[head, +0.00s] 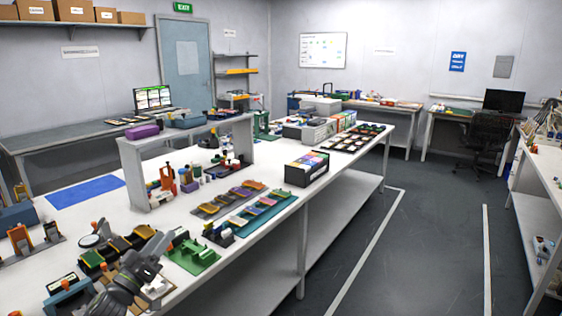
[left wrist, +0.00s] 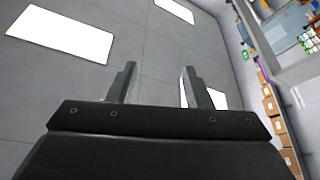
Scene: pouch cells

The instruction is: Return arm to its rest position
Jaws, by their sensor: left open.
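My left arm comes in at the bottom left of the head view, in front of the near end of the white workbench (head: 75,215). Its left gripper (head: 163,243) appears as a dark grey shape over the bench's near edge. In the left wrist view the two fingers of the left gripper (left wrist: 158,85) stand apart with nothing between them. That camera looks up at the ceiling. My right gripper is not in view.
Several small fixtures, a green board (head: 193,257) and coloured trays (head: 262,212) lie close to the left arm. A white shelf (head: 133,170) stands on the bench. A blue mat (head: 86,192) lies to the left. The floor aisle (head: 415,240) at right is clear.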

